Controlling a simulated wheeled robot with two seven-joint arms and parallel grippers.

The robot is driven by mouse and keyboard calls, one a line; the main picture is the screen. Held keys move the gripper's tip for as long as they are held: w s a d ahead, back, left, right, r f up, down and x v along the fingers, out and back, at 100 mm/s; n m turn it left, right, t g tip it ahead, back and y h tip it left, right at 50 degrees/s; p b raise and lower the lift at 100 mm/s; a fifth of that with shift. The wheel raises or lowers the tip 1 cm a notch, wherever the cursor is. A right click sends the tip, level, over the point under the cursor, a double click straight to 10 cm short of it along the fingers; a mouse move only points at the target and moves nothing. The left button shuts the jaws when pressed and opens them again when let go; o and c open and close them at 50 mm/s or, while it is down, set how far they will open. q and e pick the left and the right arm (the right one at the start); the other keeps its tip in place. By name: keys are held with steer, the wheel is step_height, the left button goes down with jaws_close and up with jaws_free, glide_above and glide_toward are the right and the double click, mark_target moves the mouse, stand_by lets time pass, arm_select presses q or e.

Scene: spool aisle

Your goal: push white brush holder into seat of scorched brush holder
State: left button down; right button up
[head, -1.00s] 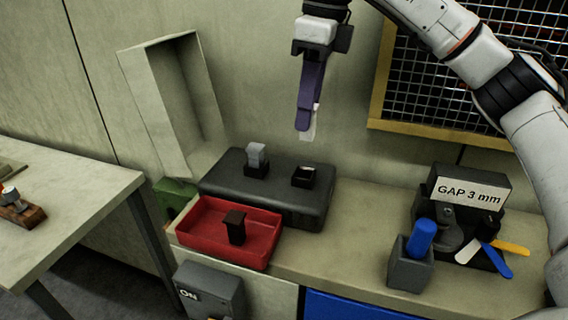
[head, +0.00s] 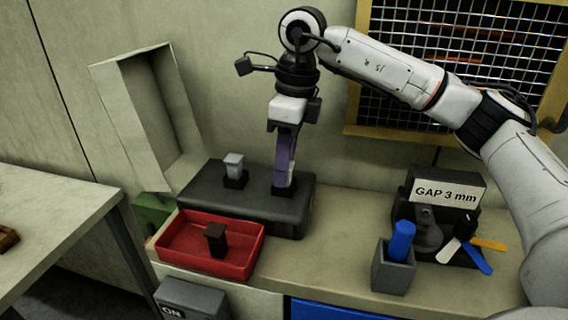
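My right gripper (head: 287,174) points down over the right part of the dark base block (head: 208,192), its purple fingers shut on the white brush holder (head: 293,178). Only a pale sliver of that holder shows beside the fingers. The fingertips are at the right-hand seat (head: 281,190), which they mostly cover; I cannot tell how deep the holder sits. A grey-white holder (head: 234,162) stands upright in the left seat. A dark holder (head: 215,238), which looks like the scorched one, stands in the red tray (head: 253,253). My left gripper is not in view.
A grey cup (head: 393,270) with a blue-handled thing and a stand with the sign "GAP 3 mm" (head: 446,189) are on the bench at right. A tall open box (head: 135,120) leans at the wall on the left. A mesh panel (head: 450,60) is behind my arm.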

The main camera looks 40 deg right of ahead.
mark_target(291, 165)
steer(key=o, duration=0.3)
steer(key=shift+r, duration=0.15)
step_height(291, 165, up, 12)
steer(key=s+p, duration=0.1)
steer(key=shift+d, duration=0.45)
